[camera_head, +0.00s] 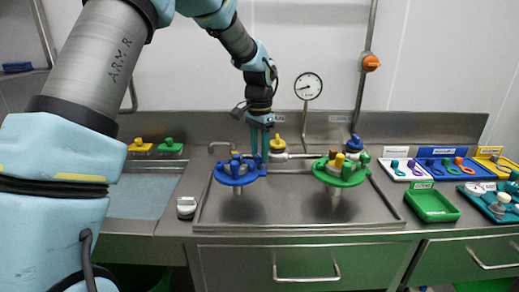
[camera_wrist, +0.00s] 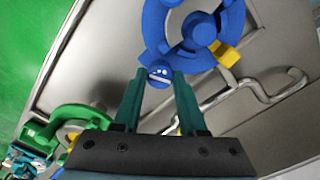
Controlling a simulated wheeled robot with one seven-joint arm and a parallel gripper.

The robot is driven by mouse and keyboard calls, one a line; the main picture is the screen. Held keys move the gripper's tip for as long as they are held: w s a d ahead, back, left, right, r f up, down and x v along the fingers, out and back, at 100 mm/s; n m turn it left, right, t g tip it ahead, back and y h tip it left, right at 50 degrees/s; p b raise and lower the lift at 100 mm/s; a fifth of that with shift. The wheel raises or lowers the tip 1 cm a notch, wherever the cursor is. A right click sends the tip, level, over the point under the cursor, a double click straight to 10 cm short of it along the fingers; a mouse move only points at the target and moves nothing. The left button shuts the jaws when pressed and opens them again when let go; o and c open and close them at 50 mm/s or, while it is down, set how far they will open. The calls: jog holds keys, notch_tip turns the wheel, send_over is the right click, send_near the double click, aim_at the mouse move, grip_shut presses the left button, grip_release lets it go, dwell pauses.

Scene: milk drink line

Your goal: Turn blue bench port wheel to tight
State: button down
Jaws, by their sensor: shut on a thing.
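The blue bench port wheel (camera_head: 236,180) is a ringed handwheel with upright blue knobs, standing on a short post at the left of the steel bench basin. It also fills the top of the wrist view (camera_wrist: 154,32). My gripper (camera_head: 260,150) reaches down at the wheel's right rim, its teal fingers pointing down. In the wrist view my gripper (camera_wrist: 160,73) has one finger on each side of a round blue knob (camera_wrist: 159,76) at the rim and is shut on it. The fingers hide part of the rim. I cannot read the wheel's tightness.
A green wheel (camera_head: 341,176) stands to the right on the same basin. Behind are a yellow knob (camera_head: 277,143), another blue knob (camera_head: 354,143) and a gauge (camera_head: 308,86). A green tray (camera_head: 431,206) and tool trays lie right. The basin's front is clear.

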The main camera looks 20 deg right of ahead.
aim_at(259, 155)
jog(key=m+p, duration=0.1)
jog(key=m, duration=0.3)
jog(key=shift+m, duration=0.4)
jog(key=shift+d, duration=0.1)
dwell(0.3)
jog(key=shift+c, duration=2.3)
grip_release()
notch_tip(259, 155, up, 11)
jog(key=b, duration=0.2)
jog(key=shift+f, duration=0.1)
